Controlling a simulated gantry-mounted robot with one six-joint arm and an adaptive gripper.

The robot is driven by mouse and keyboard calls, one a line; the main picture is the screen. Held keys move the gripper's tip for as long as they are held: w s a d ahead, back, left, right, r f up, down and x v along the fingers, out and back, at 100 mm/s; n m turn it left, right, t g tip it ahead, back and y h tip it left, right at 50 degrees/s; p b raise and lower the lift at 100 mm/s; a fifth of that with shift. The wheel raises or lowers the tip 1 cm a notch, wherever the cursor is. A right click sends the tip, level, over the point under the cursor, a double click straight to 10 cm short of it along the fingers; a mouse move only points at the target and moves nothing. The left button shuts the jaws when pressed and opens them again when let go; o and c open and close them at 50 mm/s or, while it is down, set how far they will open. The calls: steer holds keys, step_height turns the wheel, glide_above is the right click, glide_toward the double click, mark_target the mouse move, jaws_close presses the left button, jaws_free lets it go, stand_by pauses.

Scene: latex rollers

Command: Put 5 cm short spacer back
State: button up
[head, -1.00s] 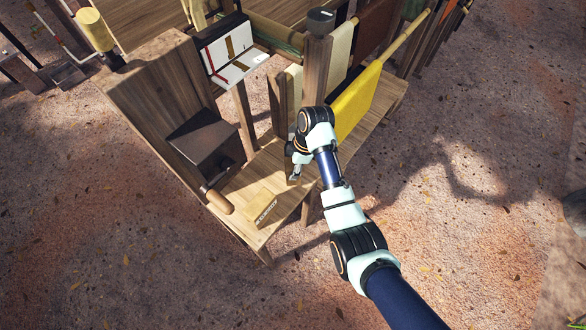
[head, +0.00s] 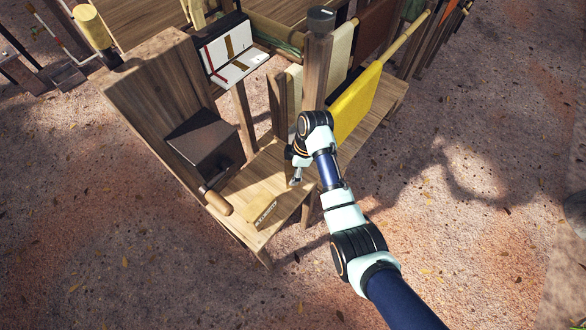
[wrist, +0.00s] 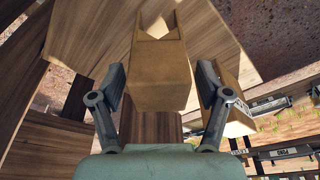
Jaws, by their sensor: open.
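In the wrist view, a light wooden block (wrist: 160,85) with a V-shaped notch at its far end lies between my gripper's fingers (wrist: 161,92). A narrow gap shows on each side, so the fingers are open and apart from it. I cannot tell for sure whether this block is the 5 cm short spacer. A second light wooden piece (wrist: 238,122) is just beyond the right finger. In the head view, my gripper (head: 296,181) is low over the bench (head: 240,185), beside its front post. The notched block is not clear there.
A pale labelled block (head: 264,210) lies on the bench, left of my gripper. A dark box with a wooden handle (head: 205,145) stands further left. A yellow cloth (head: 355,105) hangs to the right. Dark labelled pieces (wrist: 285,152) show at the lower right of the wrist view.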

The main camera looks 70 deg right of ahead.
steer(key=p+v, duration=0.3)
steer(key=v, duration=0.9)
steer(key=shift+r, duration=0.1)
